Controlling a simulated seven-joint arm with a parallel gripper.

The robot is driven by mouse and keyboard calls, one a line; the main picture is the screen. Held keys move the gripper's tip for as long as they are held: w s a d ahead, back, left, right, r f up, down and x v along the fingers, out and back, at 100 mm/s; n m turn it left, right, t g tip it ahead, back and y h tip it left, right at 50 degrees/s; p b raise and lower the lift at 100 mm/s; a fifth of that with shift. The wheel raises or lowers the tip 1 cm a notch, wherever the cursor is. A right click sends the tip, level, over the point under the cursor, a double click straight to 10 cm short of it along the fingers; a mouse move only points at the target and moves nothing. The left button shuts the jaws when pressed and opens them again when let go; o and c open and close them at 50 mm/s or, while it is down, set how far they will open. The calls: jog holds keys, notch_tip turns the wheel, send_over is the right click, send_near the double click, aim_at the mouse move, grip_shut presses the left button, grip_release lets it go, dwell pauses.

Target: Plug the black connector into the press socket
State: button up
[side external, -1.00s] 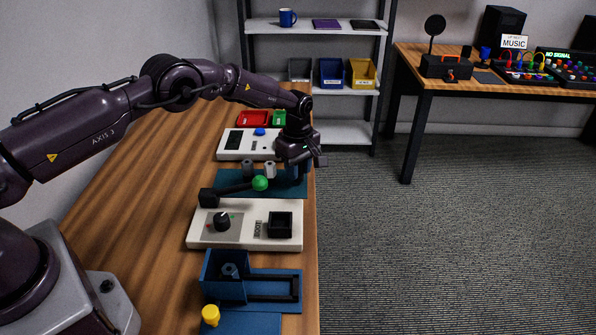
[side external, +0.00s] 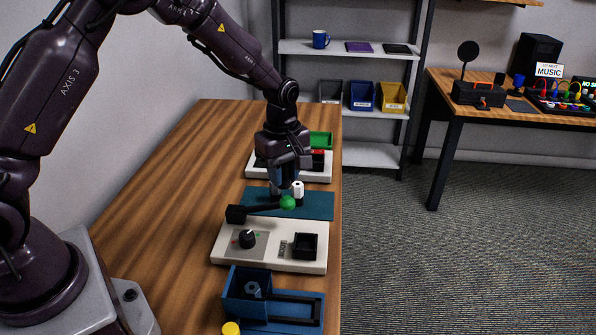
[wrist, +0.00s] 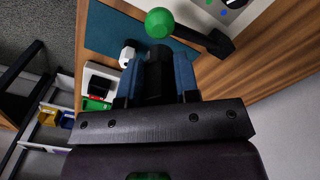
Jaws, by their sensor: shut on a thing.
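My gripper (side external: 283,188) is low over the teal mat (side external: 318,205), pointing down. In the wrist view its blue fingers (wrist: 158,75) are closed around a dark piece, which looks like the black connector (wrist: 158,80). The connector's lower end is hidden. A white connector (side external: 298,190) stands beside the fingers and also shows in the wrist view (wrist: 127,54). A black lever (side external: 262,208) with a green ball (side external: 288,202) lies just in front of the gripper. I cannot tell which opening is the press socket.
A white panel (side external: 225,255) with a knob (side external: 248,238) and a black square housing (side external: 305,246) is nearer the camera. A blue tray (side external: 235,290) is in front of it. The wooden table's left side is clear.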

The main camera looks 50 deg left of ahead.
jog(key=shift+s+r, duration=0.2)
jog(key=shift+s, duration=0.15)
jog(key=shift+s+r, duration=0.2)
jog(key=shift+r, duration=2.35)
jog(key=shift+d, duration=0.1)
jog(key=shift+s+d+f, duration=0.2)
jog(key=shift+d+f, duration=1.4)
jog(key=shift+s+d+f, duration=0.2)
jog(key=shift+d+f, duration=1.4)
jog(key=shift+s+d+f, duration=0.2)
jog(key=shift+d+f, duration=1.4)
jog(key=shift+f, duration=0.25)
jog(key=shift+f, duration=0.35)
jog(key=shift+f, duration=1.35)
